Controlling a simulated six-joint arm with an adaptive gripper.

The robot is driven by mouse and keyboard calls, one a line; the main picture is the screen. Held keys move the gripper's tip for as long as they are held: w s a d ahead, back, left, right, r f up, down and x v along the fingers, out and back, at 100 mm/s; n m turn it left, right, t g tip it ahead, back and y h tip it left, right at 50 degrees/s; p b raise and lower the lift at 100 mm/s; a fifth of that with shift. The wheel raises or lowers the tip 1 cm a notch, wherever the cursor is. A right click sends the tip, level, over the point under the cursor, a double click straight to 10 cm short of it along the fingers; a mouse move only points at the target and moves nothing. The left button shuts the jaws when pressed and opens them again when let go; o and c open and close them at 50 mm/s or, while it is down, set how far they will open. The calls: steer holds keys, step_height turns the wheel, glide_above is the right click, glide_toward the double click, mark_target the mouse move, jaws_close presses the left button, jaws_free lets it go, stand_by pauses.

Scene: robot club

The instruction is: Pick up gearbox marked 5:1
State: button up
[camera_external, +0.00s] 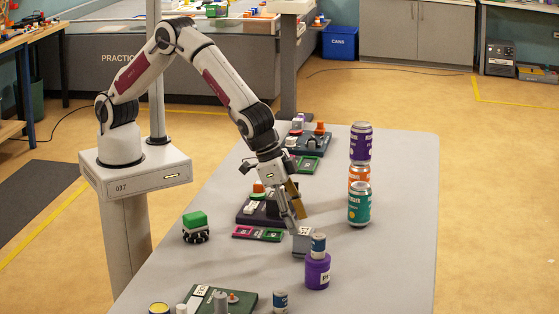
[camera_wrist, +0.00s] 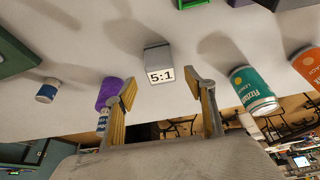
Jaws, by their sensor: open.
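The gearbox marked 5:1 is a small grey block (camera_external: 303,241) on the grey table. In the wrist view the gearbox (camera_wrist: 157,59) shows its white 5:1 label facing the camera, upright and readable. My gripper (camera_external: 297,212) is just above and beside the gearbox in the external view, partly in front of other items. In the wrist view my gripper (camera_wrist: 165,92) has its two yellowish fingers spread wide, with the gearbox beyond them and between their lines. Nothing is between the fingertips. I cannot tell whether a finger touches the gearbox.
A purple cylinder (camera_external: 317,272) with a small can (camera_external: 319,245) on top stands close to the gearbox. A teal can (camera_external: 359,207), an orange can (camera_external: 359,177) and a purple can (camera_external: 361,140) stand to the right. The right table edge is clear.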

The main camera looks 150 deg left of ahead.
mark_target(304, 231)
steer(key=shift+a+x, duration=0.15)
steer(key=shift+x, duration=1)
steer(key=shift+a+x, duration=0.1)
steer(key=shift+x, duration=1.1)
steer(key=shift+w+r, duration=0.1)
steer(key=shift+r, duration=0.1)
steer(key=c, duration=1.4)
